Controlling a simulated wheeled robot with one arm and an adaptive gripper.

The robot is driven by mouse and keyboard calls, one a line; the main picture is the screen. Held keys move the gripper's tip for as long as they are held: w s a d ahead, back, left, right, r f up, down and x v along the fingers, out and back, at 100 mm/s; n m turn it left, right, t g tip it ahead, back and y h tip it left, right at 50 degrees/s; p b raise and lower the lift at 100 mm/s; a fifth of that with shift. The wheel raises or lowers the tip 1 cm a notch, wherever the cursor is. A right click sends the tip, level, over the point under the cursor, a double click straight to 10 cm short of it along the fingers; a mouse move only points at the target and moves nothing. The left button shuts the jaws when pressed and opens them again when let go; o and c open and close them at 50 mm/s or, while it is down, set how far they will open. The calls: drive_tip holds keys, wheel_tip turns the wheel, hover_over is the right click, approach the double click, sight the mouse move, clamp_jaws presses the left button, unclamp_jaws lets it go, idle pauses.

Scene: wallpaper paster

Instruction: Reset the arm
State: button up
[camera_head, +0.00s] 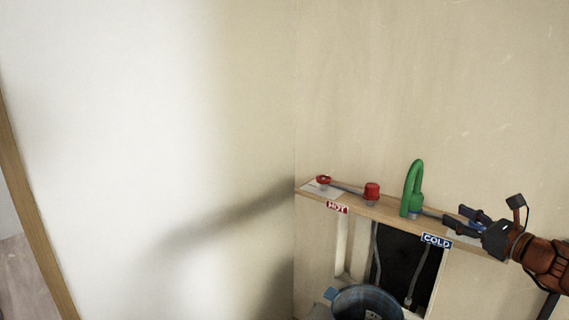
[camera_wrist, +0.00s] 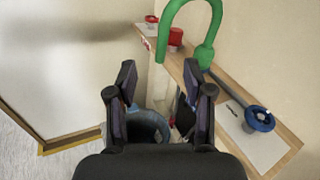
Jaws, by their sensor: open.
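My gripper (camera_head: 466,219) is at the right in the head view, close to the right end of a wooden shelf. In the wrist view my gripper (camera_wrist: 162,82) has its two black fingers spread apart with nothing between them. A blue valve knob (camera_wrist: 259,118) sits on the shelf to the right of the fingers in the wrist view. In the head view the knob is mostly hidden by my gripper. My orange and dark arm comes in from the right edge.
The shelf (camera_head: 388,210) carries a green faucet (camera_head: 413,188), a red cap (camera_head: 371,190) and a red valve knob (camera_head: 323,180), with HOT (camera_head: 337,207) and COLD (camera_head: 436,241) signs on its front. A dark bucket (camera_head: 366,300) stands below. Pale walls rise behind; space at left is clear.

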drive_tip(key=s+a+f+n+g+y, duration=0.1)
drive_tip(key=s+a+n+g, duration=0.3)
drive_tip(key=a, duration=0.6)
drive_tip(key=s+a+f+n+g+y, duration=0.1)
drive_tip(key=s+a+n+g, duration=0.15)
drive_tip(key=a+n, duration=0.6)
drive_tip(key=s+a+f+n+g+y, duration=0.1)
drive_tip(key=s+a+n+g, duration=0.25)
drive_tip(key=a, duration=0.75)
drive_tip(key=s+a+f+n+g+h, duration=0.25)
drive_tip(key=s+f+n, duration=0.2)
drive_tip(key=s, duration=0.35)
drive_tip(key=s+a+f+n+g+h, duration=0.25)
drive_tip(key=s+f+n, duration=0.2)
drive_tip(key=s, duration=0.25)
drive_tip(key=s+d+f+n+g+h, duration=0.3)
drive_tip(key=s+d+f+n+h, duration=0.1)
drive_tip(key=s+d, duration=0.5)
drive_tip(key=shift+s+n+h, duration=0.3)
drive_tip(key=shift+s+h, duration=0.1)
drive_tip(key=shift+s, duration=0.85)
